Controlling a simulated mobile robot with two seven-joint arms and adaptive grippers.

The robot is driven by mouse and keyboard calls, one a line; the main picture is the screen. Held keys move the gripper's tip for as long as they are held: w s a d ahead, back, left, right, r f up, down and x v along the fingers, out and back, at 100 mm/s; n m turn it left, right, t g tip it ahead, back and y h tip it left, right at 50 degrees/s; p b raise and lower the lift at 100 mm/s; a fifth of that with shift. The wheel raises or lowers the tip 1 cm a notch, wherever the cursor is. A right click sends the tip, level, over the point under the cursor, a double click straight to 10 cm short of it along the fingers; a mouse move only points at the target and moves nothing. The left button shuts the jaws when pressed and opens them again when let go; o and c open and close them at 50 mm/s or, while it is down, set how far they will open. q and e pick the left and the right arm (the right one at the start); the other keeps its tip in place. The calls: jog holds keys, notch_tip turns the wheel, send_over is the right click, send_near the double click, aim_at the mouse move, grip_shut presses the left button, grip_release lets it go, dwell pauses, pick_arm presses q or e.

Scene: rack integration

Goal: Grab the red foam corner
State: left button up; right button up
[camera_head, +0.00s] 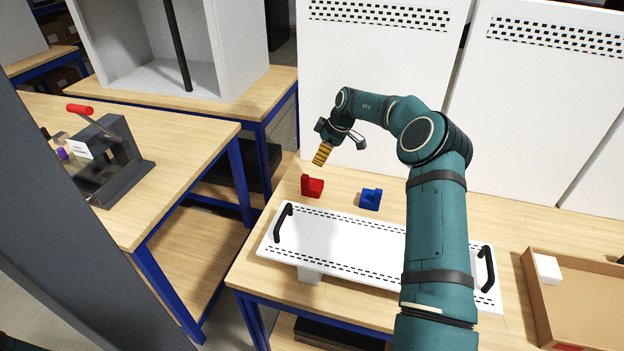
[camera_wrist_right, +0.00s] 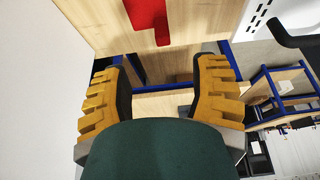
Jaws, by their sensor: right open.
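The red foam corner (camera_head: 312,187) sits on the wooden table, behind the left end of the white panel. It also shows at the top of the right wrist view (camera_wrist_right: 147,18), partly cut off by the frame edge. My right gripper (camera_head: 321,156) has yellow ribbed fingers and is just above and behind the red corner, apart from it. In the right wrist view its two fingers (camera_wrist_right: 160,88) are spread wide with nothing between them. My left gripper does not show.
A blue foam corner (camera_head: 370,199) sits right of the red one. A white perforated panel (camera_head: 335,240) with black handles lies in front of both. A cardboard box (camera_head: 537,312) is at the right. White perforated panels (camera_head: 375,80) stand behind. A clamp fixture (camera_head: 112,165) is on the left table.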

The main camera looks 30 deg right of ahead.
aim_at(308, 177)
jog(key=x, duration=1.3)
jog(key=shift+a+f, duration=0.2)
jog(key=shift+a, duration=0.1)
grip_shut()
